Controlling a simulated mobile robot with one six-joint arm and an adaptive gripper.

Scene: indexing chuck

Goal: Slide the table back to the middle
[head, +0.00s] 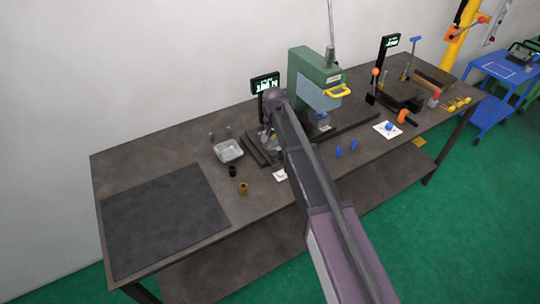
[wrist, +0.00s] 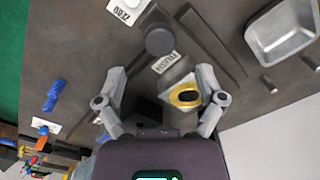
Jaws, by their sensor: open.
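A pale metal block bearing a yellow and black ring (wrist: 186,95) sits between the fingers of my gripper (wrist: 161,70) in the wrist view. The fingers are spread, and I see neither closed on anything. A dark round knob (wrist: 160,40) lies just beyond the fingertips, beside a small printed label (wrist: 167,62). Dark parallel rails (wrist: 220,42) run beside it. In the head view the rails (head: 254,151) show left of my arm, which covers most of the fixture. I cannot tell where the sliding table stands relative to its middle.
A display (head: 265,83) and a green machine (head: 315,72) stand behind. A dark mat (head: 165,215) lies bare at left.

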